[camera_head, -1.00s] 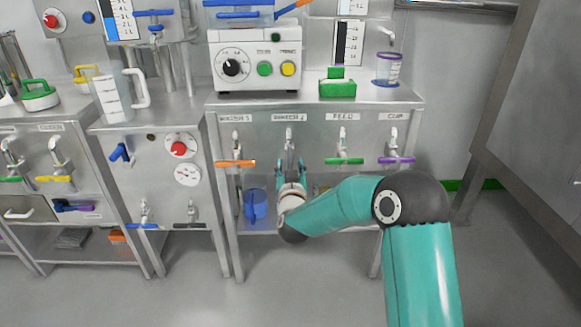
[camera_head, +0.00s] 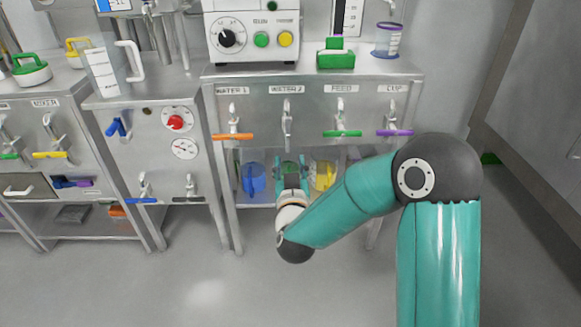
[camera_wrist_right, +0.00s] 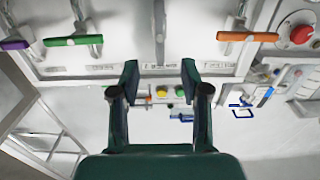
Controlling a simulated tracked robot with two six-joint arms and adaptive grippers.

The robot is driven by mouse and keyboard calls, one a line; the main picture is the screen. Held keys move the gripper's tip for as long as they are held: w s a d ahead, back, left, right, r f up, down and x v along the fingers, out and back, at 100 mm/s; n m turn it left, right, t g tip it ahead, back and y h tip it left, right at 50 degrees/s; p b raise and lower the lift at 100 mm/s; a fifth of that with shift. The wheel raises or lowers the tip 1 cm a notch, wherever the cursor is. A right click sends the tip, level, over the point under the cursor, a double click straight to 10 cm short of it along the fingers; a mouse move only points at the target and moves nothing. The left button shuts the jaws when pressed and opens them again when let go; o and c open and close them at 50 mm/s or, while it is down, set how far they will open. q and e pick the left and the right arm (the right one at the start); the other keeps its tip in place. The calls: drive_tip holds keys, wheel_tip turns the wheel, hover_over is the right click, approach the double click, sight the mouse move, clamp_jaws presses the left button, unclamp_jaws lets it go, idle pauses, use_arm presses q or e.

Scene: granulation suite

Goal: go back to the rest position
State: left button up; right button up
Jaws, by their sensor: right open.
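My right gripper (camera_head: 290,168) is open in front of the lower shelf, below the grey-handled tap under the "WATER 2" label (camera_head: 287,118). In the wrist view its two dark green fingers (camera_wrist_right: 160,80) stand apart with nothing held between them. The same grey tap (camera_wrist_right: 159,35) is beyond the fingertips in that view and apart from them. In the head view a green item on the shelf shows partly between the fingers. My left gripper is in neither view.
Taps with orange (camera_head: 232,136), green (camera_head: 342,134) and purple (camera_head: 394,133) handles line the panel. A blue jug (camera_head: 253,178) and a yellow jug (camera_head: 324,175) stand on the shelf on either side of the gripper. Open floor (camera_head: 210,290) lies in front.

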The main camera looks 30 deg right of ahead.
drive_tip(key=shift+s+a, duration=0.2)
drive_tip(key=shift+s, duration=0.1)
